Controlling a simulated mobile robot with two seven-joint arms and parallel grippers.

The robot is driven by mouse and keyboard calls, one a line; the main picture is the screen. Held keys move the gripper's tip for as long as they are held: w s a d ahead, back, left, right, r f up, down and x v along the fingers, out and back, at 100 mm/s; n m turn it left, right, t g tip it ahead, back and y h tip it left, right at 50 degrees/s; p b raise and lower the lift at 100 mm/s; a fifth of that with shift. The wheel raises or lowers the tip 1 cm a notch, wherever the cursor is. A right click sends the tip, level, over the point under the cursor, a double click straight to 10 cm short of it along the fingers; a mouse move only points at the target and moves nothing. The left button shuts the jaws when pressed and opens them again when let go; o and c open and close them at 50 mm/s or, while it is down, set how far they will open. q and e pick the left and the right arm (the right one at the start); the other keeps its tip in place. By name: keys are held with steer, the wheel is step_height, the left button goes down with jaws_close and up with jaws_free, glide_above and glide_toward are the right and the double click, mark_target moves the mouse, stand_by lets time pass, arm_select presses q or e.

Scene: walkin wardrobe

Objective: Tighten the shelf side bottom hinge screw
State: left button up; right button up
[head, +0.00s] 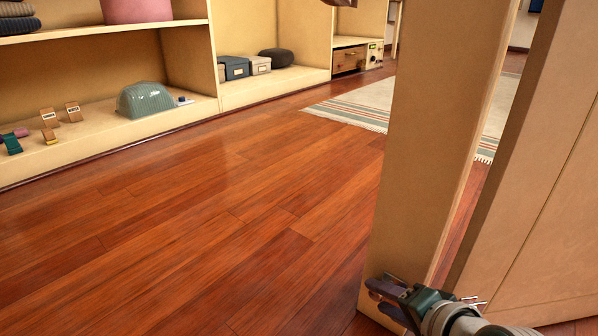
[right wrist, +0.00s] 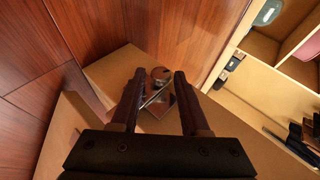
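My right gripper (head: 384,296) is low beside the foot of an upright wooden panel (head: 430,140) in the head view, its fingers pointing left. In the right wrist view its two dark fingers (right wrist: 158,88) stand apart, and the gripper is open. Between and beyond the fingertips a small metal fitting with a round head (right wrist: 161,76) and a thin rod shows against the wood. It looks like the hinge hardware, but the fingers partly hide it, and I cannot tell the screw clearly. I see no contact with it. My left gripper is not in view.
Low shelves (head: 100,150) at the left hold a green ribbed item (head: 146,100) and boxes (head: 235,67). A striped rug (head: 355,105) lies behind. The wooden floor (head: 200,230) in front is clear.

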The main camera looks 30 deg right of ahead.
steer(key=shift+o, duration=1)
steer(key=d+p+v, duration=0.1)
steer(key=p+v, duration=0.6)
steer(key=v, duration=0.3)
steer(key=shift+a, duration=0.45)
